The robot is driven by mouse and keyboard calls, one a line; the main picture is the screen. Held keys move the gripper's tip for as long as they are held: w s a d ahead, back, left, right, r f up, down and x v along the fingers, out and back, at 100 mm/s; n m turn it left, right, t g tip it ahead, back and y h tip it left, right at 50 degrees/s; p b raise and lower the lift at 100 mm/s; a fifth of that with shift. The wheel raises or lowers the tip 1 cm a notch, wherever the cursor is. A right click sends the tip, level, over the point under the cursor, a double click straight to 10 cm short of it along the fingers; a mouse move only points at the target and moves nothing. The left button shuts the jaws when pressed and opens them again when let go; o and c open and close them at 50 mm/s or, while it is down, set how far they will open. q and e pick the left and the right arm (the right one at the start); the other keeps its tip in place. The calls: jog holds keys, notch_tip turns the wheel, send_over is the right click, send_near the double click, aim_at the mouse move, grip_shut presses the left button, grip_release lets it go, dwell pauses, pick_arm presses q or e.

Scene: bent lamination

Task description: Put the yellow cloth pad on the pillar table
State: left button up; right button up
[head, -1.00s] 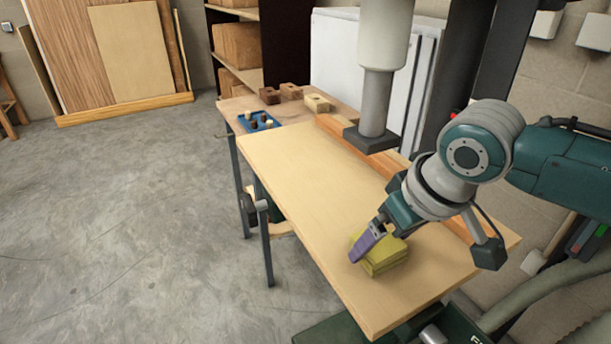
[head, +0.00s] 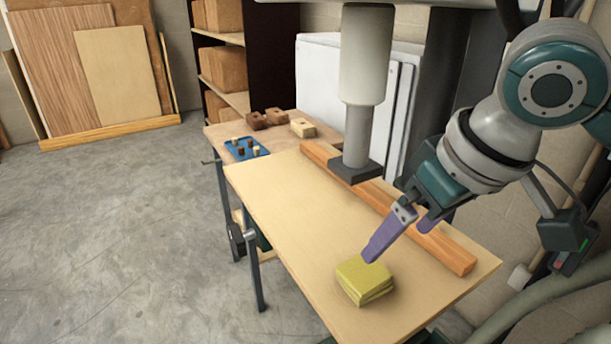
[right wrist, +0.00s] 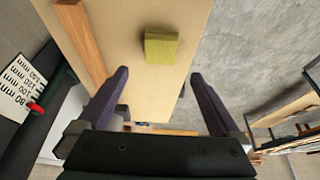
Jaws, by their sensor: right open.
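The yellow cloth pad (head: 364,280) lies folded on the pale wooden top of the pillar table (head: 285,225), near its front end. It also shows in the right wrist view (right wrist: 161,47), beyond the fingertips. My right gripper (head: 397,232) has purple fingers and is open and empty, above and behind the pad, apart from it. In the right wrist view the two fingers (right wrist: 160,73) are spread wide with nothing between them. My left gripper is not in view.
A grey pillar (head: 363,85) with a dark foot stands over the table's right side. A wooden strip (head: 443,248) runs along that edge. At the far end are a blue tray (head: 247,149) with small pegs and several wooden blocks (head: 302,128). Floor at left is clear.

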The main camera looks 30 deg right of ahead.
jog(key=s+a+f, duration=0.1)
jog(key=s+a, duration=0.1)
jog(key=s, duration=0.3)
jog(key=s+a+f, duration=0.1)
jog(key=s+a, duration=0.1)
jog(key=s, duration=0.3)
jog(key=s+a+f+n+g, duration=0.1)
jog(key=s+a, duration=0.1)
jog(key=s, duration=0.4)
jog(key=shift+a, duration=0.3)
jog(key=shift+s+f, duration=0.1)
